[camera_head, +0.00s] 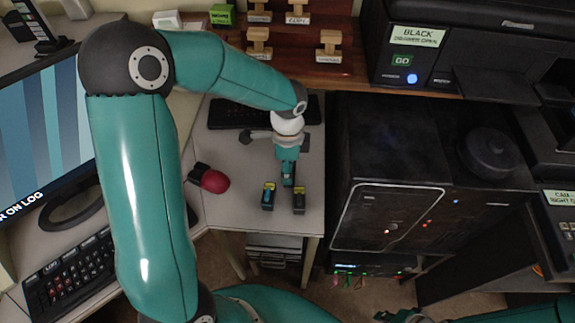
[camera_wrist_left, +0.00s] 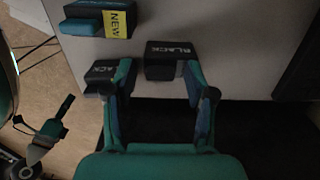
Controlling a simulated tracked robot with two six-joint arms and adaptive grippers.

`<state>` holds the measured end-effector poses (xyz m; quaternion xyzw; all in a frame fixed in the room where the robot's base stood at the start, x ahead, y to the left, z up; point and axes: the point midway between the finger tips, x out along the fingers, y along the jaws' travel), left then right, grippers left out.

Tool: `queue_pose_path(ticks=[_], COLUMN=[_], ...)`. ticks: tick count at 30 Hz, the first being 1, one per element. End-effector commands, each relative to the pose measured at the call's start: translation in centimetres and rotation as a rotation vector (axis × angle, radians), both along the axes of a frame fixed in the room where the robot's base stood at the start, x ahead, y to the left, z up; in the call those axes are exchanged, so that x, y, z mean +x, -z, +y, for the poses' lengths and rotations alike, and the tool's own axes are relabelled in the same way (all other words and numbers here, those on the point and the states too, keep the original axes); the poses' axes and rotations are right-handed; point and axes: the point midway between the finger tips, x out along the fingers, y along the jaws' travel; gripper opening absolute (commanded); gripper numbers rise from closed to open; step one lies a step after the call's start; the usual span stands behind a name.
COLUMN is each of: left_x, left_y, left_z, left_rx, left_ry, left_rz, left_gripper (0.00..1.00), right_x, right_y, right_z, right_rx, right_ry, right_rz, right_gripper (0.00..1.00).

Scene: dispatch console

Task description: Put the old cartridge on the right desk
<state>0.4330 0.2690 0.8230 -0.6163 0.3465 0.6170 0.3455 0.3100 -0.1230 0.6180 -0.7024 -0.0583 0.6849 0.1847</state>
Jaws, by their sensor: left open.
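My left gripper (camera_head: 287,180) is open and low over the right desk (camera_head: 230,215). In the left wrist view, a dark cartridge marked BLACK (camera_wrist_left: 172,50) lies just ahead of and between the open fingers (camera_wrist_left: 157,75); I cannot tell whether they touch it. A second dark cartridge (camera_wrist_left: 100,72), marked "ACK", sits by the left finger, which partly covers it. A cartridge with a yellow NEW label (camera_wrist_left: 88,25) lies farther up. In the head view, two cartridges show near the desk's front edge, left (camera_head: 268,198) and right (camera_head: 299,203). My right gripper (camera_head: 402,316) is only partly visible at the bottom.
A red mouse-like object (camera_head: 213,181) lies left of the gripper, and a dark keyboard (camera_head: 235,114) lies behind. The black cabinet (camera_head: 385,170) stands right of the desk. A shelf of wooden stamps (camera_head: 295,45) is at the back. Bare desk lies left of the cartridges.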

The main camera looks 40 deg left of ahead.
Motion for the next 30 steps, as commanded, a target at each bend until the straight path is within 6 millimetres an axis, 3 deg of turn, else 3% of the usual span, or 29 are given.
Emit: queue_pose_path(ticks=[5,18,24,30], left_x=[0.1,0.1,0.0,0.0], left_y=[-2.2,-10.4,-12.0,-12.1], left_z=[0.0,0.0,0.0,0.0], left_rx=[0.001,0.0,0.0,0.0], left_ry=[0.0,0.0,-0.001,-0.001], left_rz=[-0.005,-0.004,-0.001,0.0], left_gripper=[0.55,0.55,0.55,0.55], right_x=[0.0,0.0,0.0,0.0], right_y=[-0.2,-0.8,-0.9,-0.9], right_z=[0.0,0.0,0.0,0.0], right_rx=[0.0,0.0,0.0,0.0], right_ry=[0.0,0.0,0.0,0.0], right_rz=[0.0,0.0,0.0,0.0], right_gripper=[0.2,0.2,0.2,0.2])
